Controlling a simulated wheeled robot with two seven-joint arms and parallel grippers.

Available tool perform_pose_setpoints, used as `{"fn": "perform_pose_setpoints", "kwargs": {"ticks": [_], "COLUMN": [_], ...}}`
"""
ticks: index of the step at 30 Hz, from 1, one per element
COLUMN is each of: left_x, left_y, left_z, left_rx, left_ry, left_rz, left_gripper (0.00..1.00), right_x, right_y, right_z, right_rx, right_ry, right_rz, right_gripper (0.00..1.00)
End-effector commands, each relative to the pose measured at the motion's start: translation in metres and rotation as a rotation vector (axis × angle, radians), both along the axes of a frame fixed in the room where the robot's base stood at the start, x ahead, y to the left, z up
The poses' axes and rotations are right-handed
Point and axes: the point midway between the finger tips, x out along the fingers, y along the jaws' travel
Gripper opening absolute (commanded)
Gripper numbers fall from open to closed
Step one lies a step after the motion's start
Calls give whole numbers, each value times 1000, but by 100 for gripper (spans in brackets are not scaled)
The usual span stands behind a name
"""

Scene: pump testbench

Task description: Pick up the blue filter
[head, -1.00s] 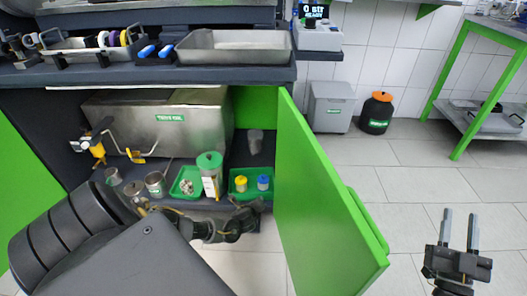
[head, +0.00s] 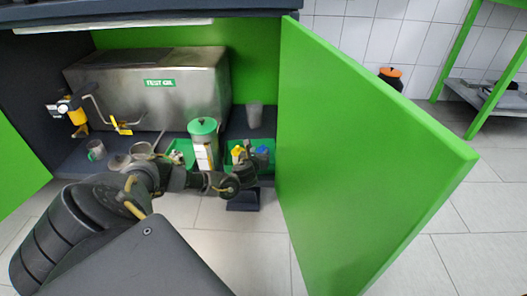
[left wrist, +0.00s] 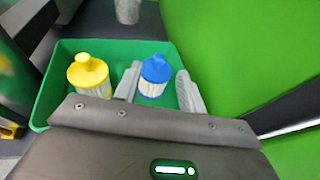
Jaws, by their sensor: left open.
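The blue filter (left wrist: 154,76) has a blue cap and a pale ribbed body. It stands upright in a green tray (left wrist: 120,48), beside a yellow-capped filter (left wrist: 88,74). My left gripper (left wrist: 159,72) is open, with one finger on each side of the blue filter in the left wrist view. I cannot tell whether the fingers touch it. In the head view, the left gripper (head: 251,164) is at the tray inside the cabinet and partly hides it; the blue cap (head: 262,150) shows just beyond. My right gripper is not in view.
The open green cabinet door (head: 360,150) stands close to the right of the tray. A green-lidded container (head: 203,130) stands left of the tray. A grey cup (head: 254,116) is behind it, and a steel TEST OIL tank (head: 150,90) fills the back.

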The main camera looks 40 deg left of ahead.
Motion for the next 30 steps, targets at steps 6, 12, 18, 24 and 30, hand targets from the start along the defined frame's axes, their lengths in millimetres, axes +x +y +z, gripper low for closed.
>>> {"fn": "perform_pose_setpoints", "kwargs": {"ticks": [6, 12, 18, 24, 30], "left_x": [21, 24, 42, 61, 65], "left_y": [12, 14, 23, 34, 36], "left_z": [-10, -11, -25, -30, -28], "left_rx": [0, -2, 0, 0, -2], "left_ry": [-3, 0, -3, -3, 0], "left_rz": [2, 2, 2, 2, 1], "left_gripper": [40, 40, 40, 40, 40], "right_x": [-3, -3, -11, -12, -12], "right_y": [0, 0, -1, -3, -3], "right_z": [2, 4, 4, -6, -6], "right_rx": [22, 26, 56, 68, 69], "right_ry": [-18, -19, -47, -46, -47], "right_rz": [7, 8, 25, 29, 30], "right_gripper": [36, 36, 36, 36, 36]}}
